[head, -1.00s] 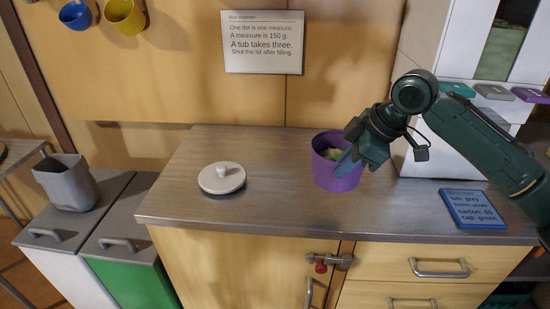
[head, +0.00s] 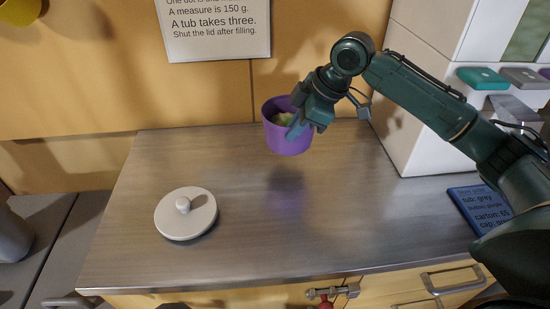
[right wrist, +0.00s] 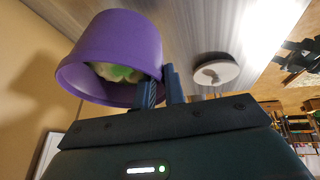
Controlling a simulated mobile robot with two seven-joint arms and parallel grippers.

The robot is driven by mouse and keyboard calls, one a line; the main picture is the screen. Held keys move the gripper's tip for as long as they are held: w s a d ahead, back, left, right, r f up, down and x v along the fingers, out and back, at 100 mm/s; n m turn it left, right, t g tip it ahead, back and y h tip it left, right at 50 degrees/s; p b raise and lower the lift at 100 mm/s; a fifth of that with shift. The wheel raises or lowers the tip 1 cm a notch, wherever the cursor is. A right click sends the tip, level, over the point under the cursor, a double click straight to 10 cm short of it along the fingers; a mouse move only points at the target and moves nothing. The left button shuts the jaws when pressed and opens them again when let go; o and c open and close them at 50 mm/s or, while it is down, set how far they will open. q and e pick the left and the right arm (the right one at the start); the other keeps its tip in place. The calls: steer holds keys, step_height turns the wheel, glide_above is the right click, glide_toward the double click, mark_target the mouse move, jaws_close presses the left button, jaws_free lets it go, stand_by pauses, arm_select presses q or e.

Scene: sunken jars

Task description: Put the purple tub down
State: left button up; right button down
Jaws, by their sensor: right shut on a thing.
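The purple tub (head: 287,136) is in the air above the counter (head: 225,255), with its shadow on the counter below it. It is roughly upright and holds something pale and green. My right gripper (head: 299,124) is shut on the tub's near right wall. In the right wrist view the tub (right wrist: 115,50) hangs at the fingers, with one finger at its rim and the pale green contents showing. My left gripper is not in view.
A round pale lid with a knob (head: 186,214) lies on the counter at the left. A white cabinet (head: 410,130) and a blue card (head: 475,208) are at the right. A sign (head: 215,28) hangs on the back wall. The counter's middle is clear.

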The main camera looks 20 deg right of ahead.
step_height(320, 180, down, 7)
steer(key=shift+r, duration=0.1)
stand_by(0.3)
steer(key=c, duration=1.5)
jaws_free()
steer(key=shift+o, duration=0.2)
steer(key=v, duration=1.2)
steer(key=shift+s, duration=0.1)
